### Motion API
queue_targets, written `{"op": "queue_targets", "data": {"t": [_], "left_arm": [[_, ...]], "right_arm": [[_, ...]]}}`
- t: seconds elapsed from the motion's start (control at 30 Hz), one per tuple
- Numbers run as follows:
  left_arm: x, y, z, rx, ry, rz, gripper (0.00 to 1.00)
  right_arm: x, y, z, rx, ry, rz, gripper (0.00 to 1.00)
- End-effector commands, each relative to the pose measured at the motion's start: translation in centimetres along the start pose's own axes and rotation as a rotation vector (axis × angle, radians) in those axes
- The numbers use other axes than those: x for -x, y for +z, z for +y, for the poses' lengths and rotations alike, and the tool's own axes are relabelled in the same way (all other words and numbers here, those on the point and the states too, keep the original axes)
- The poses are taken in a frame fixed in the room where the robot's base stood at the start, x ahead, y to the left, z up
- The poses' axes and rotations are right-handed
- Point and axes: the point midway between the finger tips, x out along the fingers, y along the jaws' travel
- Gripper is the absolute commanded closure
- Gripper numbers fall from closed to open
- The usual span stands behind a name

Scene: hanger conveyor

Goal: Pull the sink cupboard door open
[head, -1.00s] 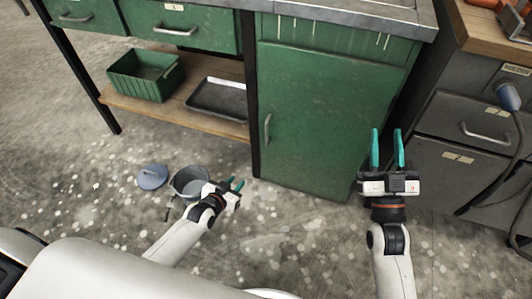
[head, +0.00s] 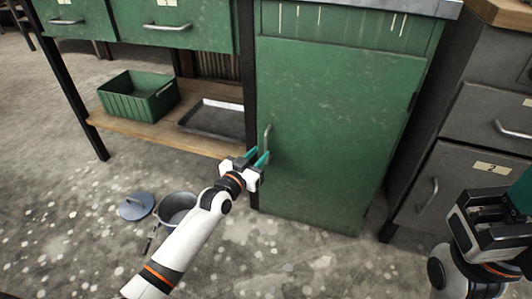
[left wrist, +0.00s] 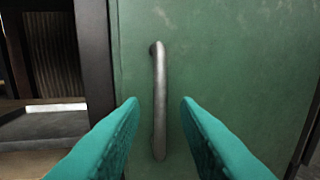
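The green sink cupboard door (head: 325,120) is closed in the head view. Its upright metal handle (head: 267,138) is at the door's left edge and also shows in the left wrist view (left wrist: 159,100). My left gripper (head: 258,157) is open, with its teal fingertips close to the lower part of the handle. In the left wrist view the two fingers (left wrist: 160,105) are on either side of the handle, apart from each other; whether they touch it I cannot tell. My right gripper (head: 505,205) is at the right edge of the head view, partly cut off, its fingertips not clearly shown.
A green bin (head: 138,95) and a dark tray (head: 215,118) sit on the low wooden shelf at left. A grey pot (head: 177,207) and its lid (head: 136,206) lie on the floor. Grey drawers (head: 485,135) stand at right. The floor before the door is clear.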

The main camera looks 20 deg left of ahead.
Motion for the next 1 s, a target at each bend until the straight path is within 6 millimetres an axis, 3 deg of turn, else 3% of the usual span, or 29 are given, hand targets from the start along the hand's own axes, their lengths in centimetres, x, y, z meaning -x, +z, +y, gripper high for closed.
{"op": "queue_targets", "data": {"t": [0.1, 0.3, 0.67, 0.83, 1.0], "left_arm": [[-2.3, -0.3, 0.0, 0.002, 0.000, -0.003, 0.71], [-4.4, -0.2, 0.0, 0.001, 0.000, 0.000, 0.71], [-4.9, -0.1, 0.0, 0.001, 0.000, 0.001, 0.71], [-4.9, -0.1, 0.0, 0.001, 0.000, 0.001, 0.97], [-4.9, -0.1, 0.0, 0.001, 0.000, 0.001, 1.00]], "right_arm": [[-0.1, 0.4, 0.2, 0.004, 0.013, -0.035, 0.64], [-0.9, 0.9, 0.4, 0.009, 0.026, -0.065, 0.64], [-1.2, 1.0, 0.4, 0.010, 0.029, -0.072, 0.64], [-1.2, 1.0, 0.4, 0.010, 0.029, -0.072, 0.64], [-1.2, 1.0, 0.4, 0.010, 0.029, -0.073, 0.64]]}}
